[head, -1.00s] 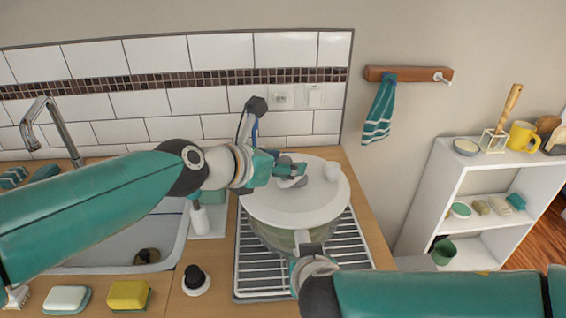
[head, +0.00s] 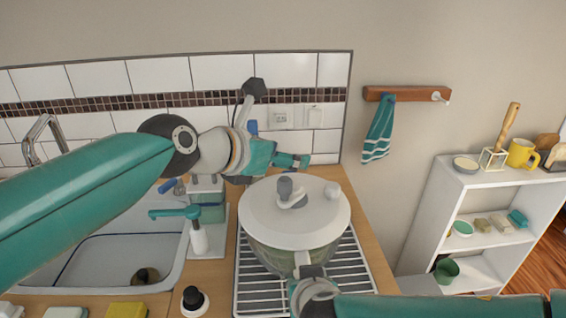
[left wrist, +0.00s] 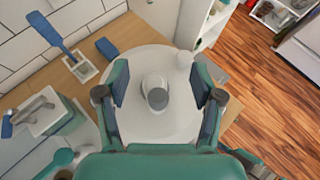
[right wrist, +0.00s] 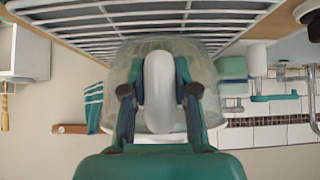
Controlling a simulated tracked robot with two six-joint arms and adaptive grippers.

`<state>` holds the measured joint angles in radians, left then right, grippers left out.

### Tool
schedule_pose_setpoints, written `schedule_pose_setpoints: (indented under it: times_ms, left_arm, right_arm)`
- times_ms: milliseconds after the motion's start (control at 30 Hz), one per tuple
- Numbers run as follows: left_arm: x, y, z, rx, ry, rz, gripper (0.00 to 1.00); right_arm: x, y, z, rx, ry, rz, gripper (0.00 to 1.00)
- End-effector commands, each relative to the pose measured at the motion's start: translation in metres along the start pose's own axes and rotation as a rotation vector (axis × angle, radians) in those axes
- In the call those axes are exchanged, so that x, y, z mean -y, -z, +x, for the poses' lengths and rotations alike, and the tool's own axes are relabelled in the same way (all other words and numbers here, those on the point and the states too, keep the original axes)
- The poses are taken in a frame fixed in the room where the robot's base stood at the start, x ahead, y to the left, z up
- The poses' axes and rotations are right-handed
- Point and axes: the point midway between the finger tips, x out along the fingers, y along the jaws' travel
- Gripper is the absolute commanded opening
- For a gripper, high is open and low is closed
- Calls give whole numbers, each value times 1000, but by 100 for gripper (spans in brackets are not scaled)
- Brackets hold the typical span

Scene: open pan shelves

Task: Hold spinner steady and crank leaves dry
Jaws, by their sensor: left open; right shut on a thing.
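The salad spinner (head: 294,228) stands upright on a wire drying rack. It has a clear bowl with green leaves dimly visible inside, and a white lid (head: 262,207). On the lid are a grey crank knob (head: 285,187) and a white knob (head: 333,190). My left gripper (head: 274,162) is open and empty, raised behind and above the lid. In the left wrist view the crank knob (left wrist: 156,94) shows between its spread fingers (left wrist: 160,100), apart from them. My right gripper (right wrist: 160,98) is shut on the bowl's white handle (right wrist: 159,88) at the front.
The wire rack (head: 345,270) lies on the wooden counter beside the sink (head: 100,262). A soap bottle (head: 198,238) and a black-topped brush (head: 193,299) stand left of the spinner. A white shelf (head: 440,215) stands at the right.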

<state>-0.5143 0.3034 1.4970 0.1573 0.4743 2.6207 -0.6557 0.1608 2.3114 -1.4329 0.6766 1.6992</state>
Motion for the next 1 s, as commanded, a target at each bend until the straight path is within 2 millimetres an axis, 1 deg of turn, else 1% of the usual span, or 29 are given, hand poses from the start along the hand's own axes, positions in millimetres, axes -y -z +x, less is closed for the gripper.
schedule_pose_setpoints:
  times_ms: [167, 267, 333, 467, 700, 800, 900, 1000]
  left_arm:
    - [0, 0, 0, 0, 0, 0, 67]
    - [0, 0, -5, 1, 0, 0, 67]
    - [0, 0, -12, 1, 0, 0, 67]
    - [-1, 0, -33, 3, -2, 0, 67]
    - [-1, 0, -82, 3, -2, -1, 67]
    - [-1, 1, -98, 2, -1, -1, 67]
    - [-1, 1, -110, 1, -1, -1, 67]
    - [-1, 1, -117, 0, 0, -1, 67]
  right_arm:
    - [0, -3, 1, 6, -1, 0, 0]
    - [0, -3, 1, 6, -2, 0, 0]
    - [0, -3, 1, 7, -2, 0, 0]
    - [0, -3, 1, 7, -2, 0, 0]
    - [-1, -3, 1, 8, -2, 0, 0]
    - [-1, -4, 1, 8, -2, 0, 0]
    - [-1, -4, 1, 8, -2, -1, 0]
    - [-1, -4, 1, 8, -2, -1, 0]
